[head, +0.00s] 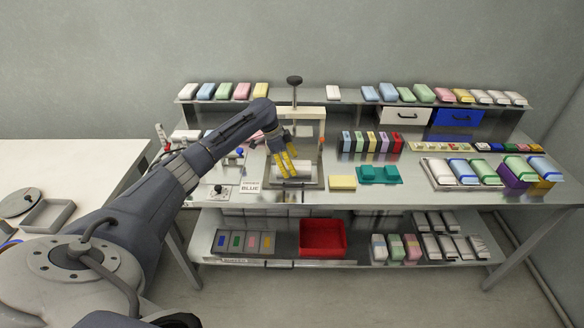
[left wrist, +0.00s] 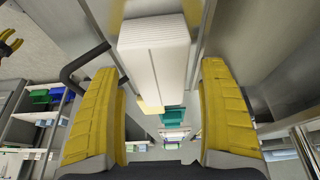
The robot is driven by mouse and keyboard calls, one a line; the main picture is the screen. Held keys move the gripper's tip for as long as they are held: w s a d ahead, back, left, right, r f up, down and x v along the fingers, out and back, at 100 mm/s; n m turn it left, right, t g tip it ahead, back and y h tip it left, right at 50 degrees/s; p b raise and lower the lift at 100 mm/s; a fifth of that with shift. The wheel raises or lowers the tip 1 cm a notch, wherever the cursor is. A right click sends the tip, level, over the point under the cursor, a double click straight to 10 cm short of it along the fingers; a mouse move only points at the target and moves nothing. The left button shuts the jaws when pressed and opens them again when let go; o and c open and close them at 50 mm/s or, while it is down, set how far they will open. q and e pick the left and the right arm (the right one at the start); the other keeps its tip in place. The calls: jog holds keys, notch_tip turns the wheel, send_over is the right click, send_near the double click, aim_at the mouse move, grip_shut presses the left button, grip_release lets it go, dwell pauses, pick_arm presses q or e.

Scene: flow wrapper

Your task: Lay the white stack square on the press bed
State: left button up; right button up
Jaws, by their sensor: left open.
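The white stack (head: 301,171) lies at the press, beneath the tips of my left gripper (head: 286,163). In the left wrist view the white stack (left wrist: 155,50) is a pale grooved block beyond the two yellow fingers of my left gripper (left wrist: 163,110). These fingers are wide apart, with nothing clamped between them. The press bed (head: 312,184) is a metal surface under the press frame, partly hidden by my fingers and the stack. I cannot tell whether the stack sits square on it. A yellow and black gripper part, likely my right gripper (left wrist: 10,44), shows at the left wrist view's edge.
The press's black knob (head: 294,80) and pale crossbar (head: 298,113) stand just behind my left gripper. A yellow block (head: 342,183) and a teal holder (head: 379,174) lie to the right. A BLUE card (head: 250,187) lies left. A red bin (head: 322,239) is on the lower shelf.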

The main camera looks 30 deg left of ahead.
pick_arm(q)
jog(key=v, duration=1)
jog(key=shift+r, duration=0.2)
jog(key=shift+s, duration=0.1)
